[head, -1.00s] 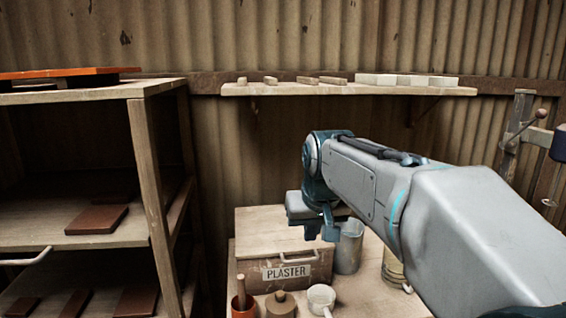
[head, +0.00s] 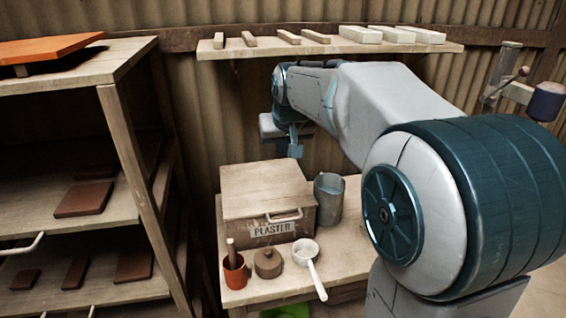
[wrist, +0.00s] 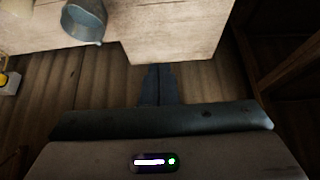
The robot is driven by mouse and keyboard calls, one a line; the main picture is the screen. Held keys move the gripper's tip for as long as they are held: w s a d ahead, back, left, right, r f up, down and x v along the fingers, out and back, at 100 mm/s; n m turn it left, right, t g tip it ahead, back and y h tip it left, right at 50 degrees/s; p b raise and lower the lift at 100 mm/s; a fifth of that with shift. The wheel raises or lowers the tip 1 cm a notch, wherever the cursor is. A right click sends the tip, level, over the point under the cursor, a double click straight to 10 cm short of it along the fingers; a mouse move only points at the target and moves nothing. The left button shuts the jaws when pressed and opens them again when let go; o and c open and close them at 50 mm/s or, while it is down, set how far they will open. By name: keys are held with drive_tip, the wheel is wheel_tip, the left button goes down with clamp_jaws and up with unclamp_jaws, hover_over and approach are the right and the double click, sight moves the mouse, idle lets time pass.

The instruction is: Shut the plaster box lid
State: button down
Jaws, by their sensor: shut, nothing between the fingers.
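The wooden plaster box (head: 300,231) stands on the small bench, with a PLASTER label and a pale handle on its front. Its lid (head: 262,190) lies flat over the top and looks closed; no gap shows at the front. The lid also shows as a pale board in the wrist view (wrist: 175,38). My gripper (head: 295,151) is shut and empty, above the back right of the box and apart from it in the head view. In the wrist view its fingertips (wrist: 158,68) show just past the lid's edge, against the corrugated wall.
A grey metal pail (head: 328,200) stands right of the box. A wall shelf (head: 330,47) runs above, and a rack (head: 115,110) stands left.

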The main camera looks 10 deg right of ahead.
drive_tip(key=f, duration=0.5)
drive_tip(key=shift+s, duration=0.2)
